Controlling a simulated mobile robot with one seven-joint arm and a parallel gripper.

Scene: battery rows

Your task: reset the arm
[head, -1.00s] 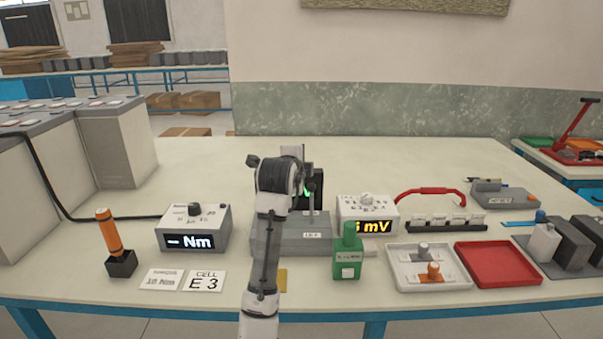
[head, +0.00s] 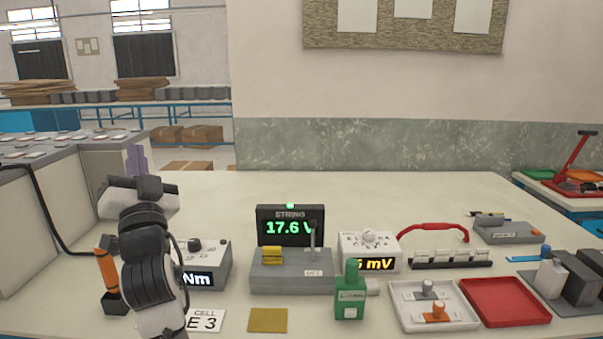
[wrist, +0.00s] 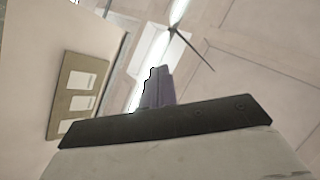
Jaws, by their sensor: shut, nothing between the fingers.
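My arm rises at the left of the head view, in front of the torque box and the orange-handled tool. My gripper (head: 137,157) shows as pale purple fingers just behind my arm, in front of the grey battery blocks. In the wrist view the gripper (wrist: 157,88) points up toward the ceiling; its fingers are together with nothing between them. It is raised and apart from everything on the bench.
The bench (head: 350,195) is clear toward the back. On it stand the torque box (head: 207,262), string display (head: 290,226), lever fixture (head: 292,272), green bottle (head: 349,293), mV meter (head: 369,246), grey tray (head: 405,313) and red tray (head: 503,299). Battery blocks (head: 45,205) stand at left.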

